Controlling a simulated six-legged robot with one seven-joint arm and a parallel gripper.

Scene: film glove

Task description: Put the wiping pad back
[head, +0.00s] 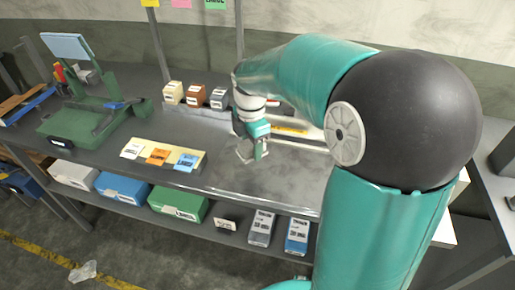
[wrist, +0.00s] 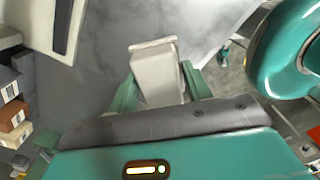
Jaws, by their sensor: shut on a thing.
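My gripper (head: 256,150) is over the middle of the grey bench (head: 285,175), pointing down. In the wrist view, its two green fingers are shut on a pale beige block (wrist: 158,72), which looks like the wiping pad. The pad juts out beyond the fingertips. In the head view the pad (head: 243,153) shows only as a small pale shape at the fingers. I cannot tell whether it touches the bench top.
A beige board (head: 198,157) with white, orange and blue cards lies left of my gripper. Small white, brown and grey boxes (head: 196,95) stand behind it. A green fixture (head: 85,122) stands further left. Coloured bins (head: 178,203) fill the lower shelf.

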